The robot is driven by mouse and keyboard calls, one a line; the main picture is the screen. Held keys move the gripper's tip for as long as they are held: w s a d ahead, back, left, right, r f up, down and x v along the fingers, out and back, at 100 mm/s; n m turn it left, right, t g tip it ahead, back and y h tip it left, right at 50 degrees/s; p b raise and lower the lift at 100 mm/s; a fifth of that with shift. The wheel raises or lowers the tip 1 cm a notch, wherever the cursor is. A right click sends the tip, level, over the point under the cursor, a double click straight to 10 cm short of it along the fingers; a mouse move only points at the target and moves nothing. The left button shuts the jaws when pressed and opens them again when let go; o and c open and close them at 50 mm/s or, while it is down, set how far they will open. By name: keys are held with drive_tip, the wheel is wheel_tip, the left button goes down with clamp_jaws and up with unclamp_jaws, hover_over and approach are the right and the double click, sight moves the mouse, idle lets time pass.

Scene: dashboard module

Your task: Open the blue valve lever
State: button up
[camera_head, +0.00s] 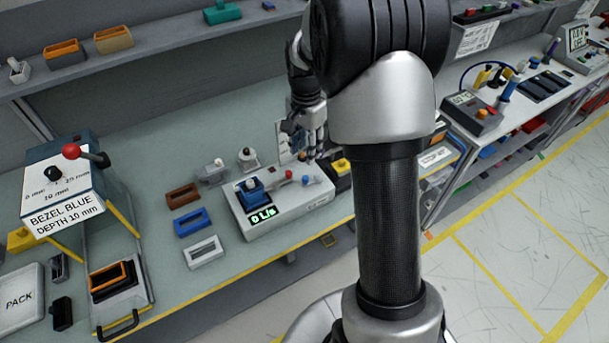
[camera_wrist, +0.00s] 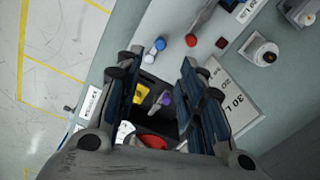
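A light grey flow module (camera_head: 290,213) stands on the bench in the head view, with a green display (camera_head: 262,216) reading 0 L/s. A blue knob (camera_head: 305,180), possibly the valve lever's end, sits on its right top; it also shows in the wrist view (camera_wrist: 160,44). A red knob (camera_head: 289,174) is beside it, also in the wrist view (camera_wrist: 191,41). A larger blue part (camera_head: 250,192) sits at the module's left. My gripper (camera_head: 312,150) hangs behind the module's right end. In the wrist view my gripper (camera_wrist: 160,68) is open, empty, and apart from the blue knob.
A dark bin (camera_head: 339,183) with yellow contents stands right of the module. A sign (camera_wrist: 226,95) with litre marks stands near my fingers. Brown, blue and white frames (camera_head: 203,250) lie left of the module. A shelf (camera_head: 150,40) runs behind.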

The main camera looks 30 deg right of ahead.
sight(306, 177)
wheel_tip(306, 177, down, 12)
drive_tip(key=shift+r+b, duration=0.1)
drive_tip(key=shift+b, duration=0.95)
clamp_jaws()
